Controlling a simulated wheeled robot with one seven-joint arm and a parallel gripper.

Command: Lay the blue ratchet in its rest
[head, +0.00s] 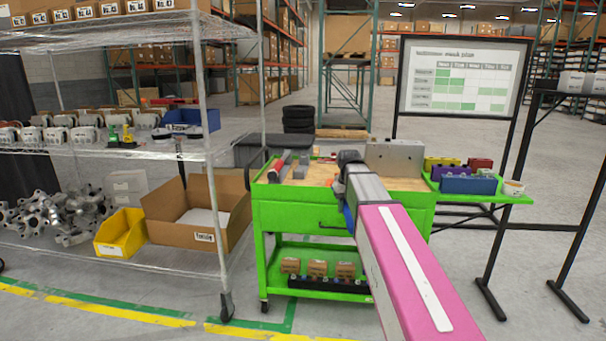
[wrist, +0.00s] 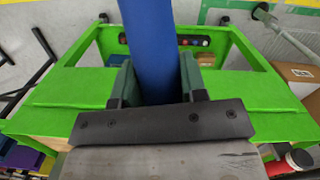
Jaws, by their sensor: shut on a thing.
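The blue ratchet (wrist: 148,35) shows in the wrist view as a long blue bar running up out of the top edge. My gripper (wrist: 157,78) is shut on it, with a dark finger on each side. In the head view a small blue part (head: 348,217) shows beside my arm, in front of the green cart (head: 285,213); my arm hides most of the gripper there. In the wrist view the ratchet is over the cart's front. I cannot make out which thing is the ratchet's rest.
On the cart top are a red item (head: 276,169), a small grey block (head: 301,167) and a grey metal box (head: 396,157). A green side shelf (head: 515,198) with coloured bins is at right. A wire rack (head: 200,120) stands close at left.

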